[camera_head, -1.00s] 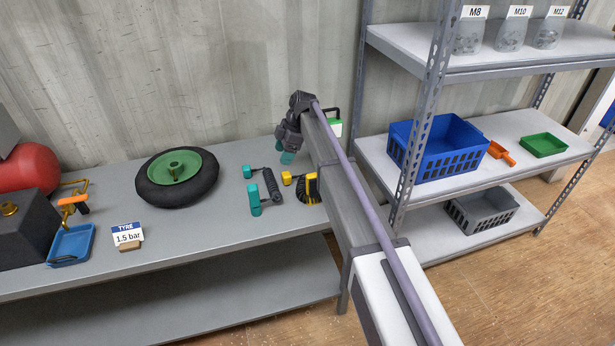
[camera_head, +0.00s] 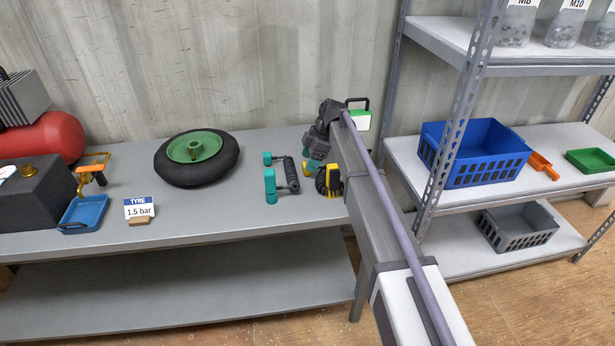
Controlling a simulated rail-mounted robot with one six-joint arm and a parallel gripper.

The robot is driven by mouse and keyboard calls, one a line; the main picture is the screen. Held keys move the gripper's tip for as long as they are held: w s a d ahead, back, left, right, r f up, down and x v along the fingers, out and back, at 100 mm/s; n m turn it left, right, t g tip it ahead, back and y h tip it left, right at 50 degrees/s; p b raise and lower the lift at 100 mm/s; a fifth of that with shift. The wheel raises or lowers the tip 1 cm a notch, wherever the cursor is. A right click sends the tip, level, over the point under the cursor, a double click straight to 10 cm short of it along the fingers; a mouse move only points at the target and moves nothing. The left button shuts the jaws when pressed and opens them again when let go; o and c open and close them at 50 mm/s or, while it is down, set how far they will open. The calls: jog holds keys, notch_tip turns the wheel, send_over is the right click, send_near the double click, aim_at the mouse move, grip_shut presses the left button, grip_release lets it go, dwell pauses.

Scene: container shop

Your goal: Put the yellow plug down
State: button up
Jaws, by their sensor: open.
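A yellow plug (camera_head: 334,180) with a black coiled cable lies at the right end of the grey workbench (camera_head: 225,222). Part of it is hidden by my gripper and arm. My gripper (camera_head: 313,166) is open, with teal fingertips low beside the yellow plug's left side. Whether the fingertips touch the plug cannot be told. A similar teal plug and coil (camera_head: 270,184) lies just left of it, apart from the gripper.
A black tyre with a green hub (camera_head: 194,147), a "TYRE 1.5 bar" sign (camera_head: 140,208) and a blue tray (camera_head: 83,215) stand left. A green-and-white box (camera_head: 357,118) is behind my arm. A shelf with a blue crate (camera_head: 475,150) stands right. The bench front is clear.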

jog(key=b+x, duration=0.1)
jog(key=x, duration=0.2)
jog(key=shift+d+f, duration=0.1)
jog(key=shift+r, duration=0.25)
jog(key=c, duration=1.1)
notch_tip(320, 180, up, 10)
jog(key=p, duration=1)
jog(key=shift+r, duration=0.2)
